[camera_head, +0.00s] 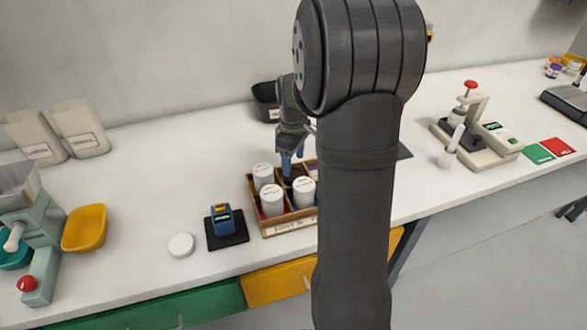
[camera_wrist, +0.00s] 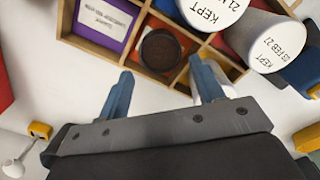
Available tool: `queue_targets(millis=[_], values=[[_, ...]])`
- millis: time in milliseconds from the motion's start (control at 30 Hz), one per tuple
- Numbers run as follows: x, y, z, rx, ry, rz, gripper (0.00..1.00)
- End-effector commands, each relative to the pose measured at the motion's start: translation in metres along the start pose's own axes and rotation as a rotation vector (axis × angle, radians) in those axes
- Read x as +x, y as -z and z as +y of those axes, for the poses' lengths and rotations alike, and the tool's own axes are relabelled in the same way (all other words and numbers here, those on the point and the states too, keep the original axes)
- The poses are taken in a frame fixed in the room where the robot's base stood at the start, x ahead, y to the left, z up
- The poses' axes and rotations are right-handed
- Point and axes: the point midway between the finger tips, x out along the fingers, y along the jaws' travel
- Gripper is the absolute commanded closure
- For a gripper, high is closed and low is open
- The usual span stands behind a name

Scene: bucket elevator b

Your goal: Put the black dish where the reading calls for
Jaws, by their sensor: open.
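A round black dish with dark brown contents (camera_wrist: 160,50) sits in a compartment of the wooden divided box (camera_wrist: 107,48). In the head view the box (camera_head: 284,227) is partly hidden by my arm, and the dish (camera_head: 294,174) shows only as a dark patch under my gripper. My gripper (camera_head: 291,160) is over the box. In the wrist view its two blue fingers (camera_wrist: 163,88) are apart, with nothing between them, and the dish lies just beyond the tips. A press-like instrument (camera_head: 495,136) with a red knob and small display stands at right; its reading is too small to read.
White-lidded jars (camera_head: 272,200) marked "KEPT" stand in the box beside the dish. Green (camera_head: 538,153) and red (camera_head: 557,147) cards lie right of the instrument. A blue device (camera_head: 223,220), white lid (camera_head: 181,245) and yellow bowl (camera_head: 85,228) are left. A black bin (camera_head: 265,100) stands behind.

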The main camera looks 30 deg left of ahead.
Motion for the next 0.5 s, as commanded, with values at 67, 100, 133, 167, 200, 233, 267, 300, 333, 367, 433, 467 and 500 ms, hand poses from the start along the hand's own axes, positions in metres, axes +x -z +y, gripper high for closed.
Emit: queue_targets(millis=[67, 100, 133, 167, 200, 233, 267, 300, 333, 367, 433, 467, 500], values=[[-0.02, 0.0, 0.001, 0.0, -0.004, 0.003, 0.39], [-0.029, 0.001, 0.001, 0.0, -0.004, 0.003, 0.39], [-0.035, 0.0, 0.001, 0.0, -0.004, 0.003, 0.39], [-0.04, 0.0, 0.0, 0.0, -0.003, 0.002, 0.39], [-0.047, 0.0, 0.0, 0.0, -0.003, 0.003, 0.39], [-0.052, 0.0, 0.0, 0.0, -0.003, 0.002, 0.39], [-0.057, 0.0, 0.0, 0.0, -0.002, 0.002, 0.39], [-0.062, 0.0, 0.0, 0.0, -0.002, 0.002, 0.39], [-0.065, 0.0, 0.0, 0.0, -0.001, 0.001, 0.39], [-0.068, 0.0, 0.0, 0.0, -0.001, 0.001, 0.39], [-0.072, 0.0, 0.0, 0.0, -0.001, 0.001, 0.39], [-0.073, 0.0, 0.0, 0.0, -0.001, 0.001, 0.39], [-0.074, 0.0, 0.0, 0.0, 0.0, 0.0, 0.39]])
